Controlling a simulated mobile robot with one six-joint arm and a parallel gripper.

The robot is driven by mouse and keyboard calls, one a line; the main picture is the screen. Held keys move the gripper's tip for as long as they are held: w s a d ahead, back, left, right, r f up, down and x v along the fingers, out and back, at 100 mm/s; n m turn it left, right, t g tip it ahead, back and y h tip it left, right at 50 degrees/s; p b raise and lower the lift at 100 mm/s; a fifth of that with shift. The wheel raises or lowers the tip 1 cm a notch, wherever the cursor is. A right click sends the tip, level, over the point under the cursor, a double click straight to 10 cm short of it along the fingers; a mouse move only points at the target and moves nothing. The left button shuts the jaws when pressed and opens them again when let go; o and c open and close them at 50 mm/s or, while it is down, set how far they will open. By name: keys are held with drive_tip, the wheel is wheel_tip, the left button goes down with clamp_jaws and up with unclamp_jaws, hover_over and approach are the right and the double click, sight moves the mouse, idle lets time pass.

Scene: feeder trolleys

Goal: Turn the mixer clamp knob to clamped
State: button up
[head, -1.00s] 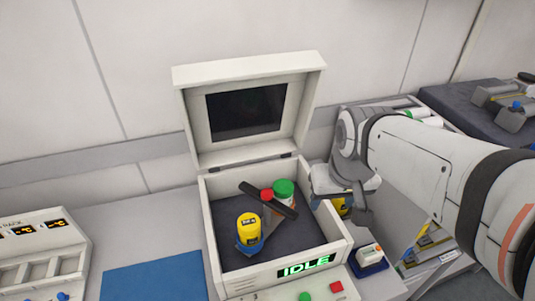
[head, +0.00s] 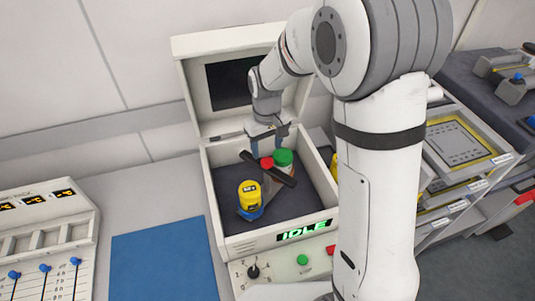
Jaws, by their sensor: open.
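The mixer (head: 220,225) is a white box with its lid (head: 190,75) standing open and a green IDLE display (head: 304,231) on its front. Inside, a black bar (head: 284,178) with a red hub (head: 266,163) lies across the middle; this looks like the clamp knob, and its marking cannot be read. A yellow jar (head: 249,193) stands to its left on a blue base. A green-lidded jar (head: 283,159) stands just behind the bar. My gripper (head: 267,141) is open and points down over the rear of the box, behind and above the red hub, seemingly not touching it.
The raised lid stands close behind my gripper. The front panel carries a black dial (head: 253,271) and a green button (head: 302,260). A blue mat (head: 160,260) lies clear at left, beside a slider unit (head: 45,270). Trolley drawers (head: 460,150) stand at right.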

sight(267, 161)
wheel_tip(267, 161, down, 5)
drive_tip(key=shift+r+p, duration=0.1)
drive_tip(key=shift+p, duration=0.25)
drive_tip(key=shift+c, duration=0.2)
clamp_jaws()
